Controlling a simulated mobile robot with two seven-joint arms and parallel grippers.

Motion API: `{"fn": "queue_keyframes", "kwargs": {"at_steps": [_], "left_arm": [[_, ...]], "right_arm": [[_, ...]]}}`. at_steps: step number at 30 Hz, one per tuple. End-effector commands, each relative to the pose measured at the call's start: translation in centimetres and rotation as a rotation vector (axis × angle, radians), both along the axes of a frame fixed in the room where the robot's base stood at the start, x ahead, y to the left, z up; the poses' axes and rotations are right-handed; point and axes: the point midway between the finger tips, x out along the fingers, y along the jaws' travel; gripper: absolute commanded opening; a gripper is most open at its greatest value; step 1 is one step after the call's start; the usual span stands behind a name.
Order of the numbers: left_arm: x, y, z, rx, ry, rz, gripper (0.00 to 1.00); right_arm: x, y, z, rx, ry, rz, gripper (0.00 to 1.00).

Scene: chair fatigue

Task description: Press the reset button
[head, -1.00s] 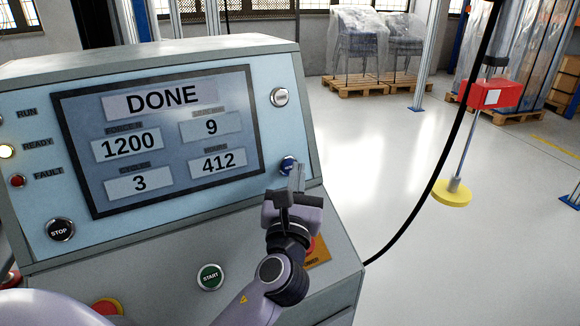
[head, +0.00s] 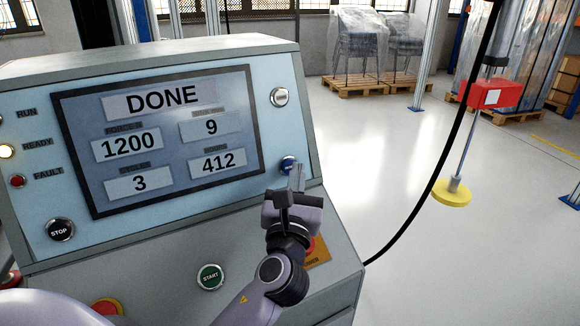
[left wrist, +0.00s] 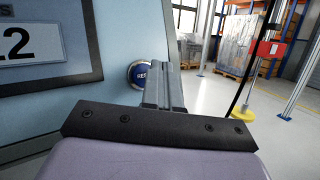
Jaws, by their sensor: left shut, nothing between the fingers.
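The blue reset button (head: 287,165) sits on the right side of the console panel, below a white-grey button. It also shows in the left wrist view (left wrist: 138,73), with part of its lettering visible and its right side hidden by my fingers. My left gripper (head: 297,178) is shut and empty, its fingertips at the button's right edge in the head view. In the left wrist view the shut fingers (left wrist: 163,85) overlap the button's right side. I cannot tell whether they touch it. My right gripper is not in view.
The console screen (head: 160,135) reads DONE, with 1200, 9, 3 and 412. The READY lamp (head: 7,151) glows. A black cable (head: 440,170) hangs to the right. Open floor lies beyond.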

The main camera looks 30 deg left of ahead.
Motion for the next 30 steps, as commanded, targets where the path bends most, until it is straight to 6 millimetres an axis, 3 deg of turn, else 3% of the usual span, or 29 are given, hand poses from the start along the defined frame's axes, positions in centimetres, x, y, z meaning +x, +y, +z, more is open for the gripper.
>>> {"fn": "queue_keyframes", "kwargs": {"at_steps": [30], "left_arm": [[0.48,0.78,-0.22,0.0,0.0,0.0,0.0]], "right_arm": [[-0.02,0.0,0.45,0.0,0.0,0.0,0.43]]}}
